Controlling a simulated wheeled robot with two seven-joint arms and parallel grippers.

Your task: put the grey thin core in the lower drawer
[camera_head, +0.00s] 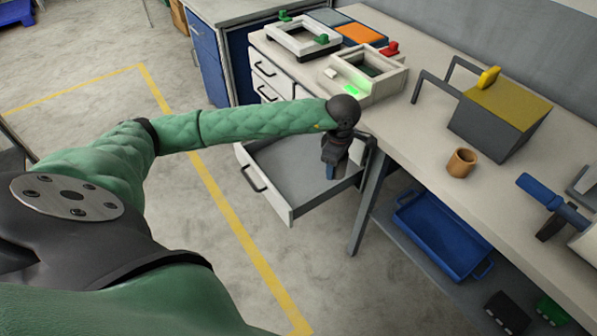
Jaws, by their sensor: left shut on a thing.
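The lower drawer (281,196) is pulled out under the left end of the workbench; its grey floor shows and looks bare. My left arm reaches across to it, and my left gripper (331,172) points down over the drawer's right part. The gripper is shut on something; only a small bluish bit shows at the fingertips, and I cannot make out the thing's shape. I cannot tell whether it touches the drawer floor. I cannot pick out the grey thin core elsewhere. My right gripper is not in view.
Two closed drawers (264,73) sit above the open one. The workbench (420,127) bears a device with a green light (368,75), a brown cup-like cylinder (461,162) and a grey box with a yellow top (500,115). A blue tray (437,235) lies on the shelf below.

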